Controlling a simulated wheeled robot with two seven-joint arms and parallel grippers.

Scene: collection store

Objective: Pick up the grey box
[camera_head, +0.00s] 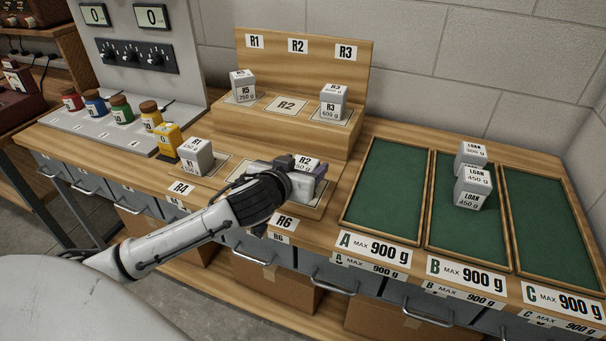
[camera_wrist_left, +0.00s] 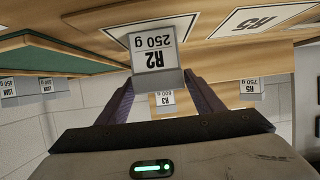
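The grey box labelled R2 250 g (camera_head: 305,165) is at the front row of the wooden stand, with my left gripper (camera_head: 294,168) at it. My left forearm and hand hide part of the box and the spot under it. In the left wrist view, the box (camera_wrist_left: 156,64) appears upside down, between the tips of the two dark fingers (camera_wrist_left: 160,78). The fingertips lie close along its two sides. I cannot tell whether they press on it, nor whether the box rests on the stand. My right gripper is not in view.
Other grey boxes R5 (camera_head: 243,86), R3 (camera_head: 333,102) and R1 (camera_head: 196,157) stand on the stand. Loan boxes (camera_head: 473,187) sit in green tray B (camera_head: 451,231); trays A (camera_head: 386,186) and C (camera_head: 545,218) are empty. Coloured jars (camera_head: 121,109) stand left.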

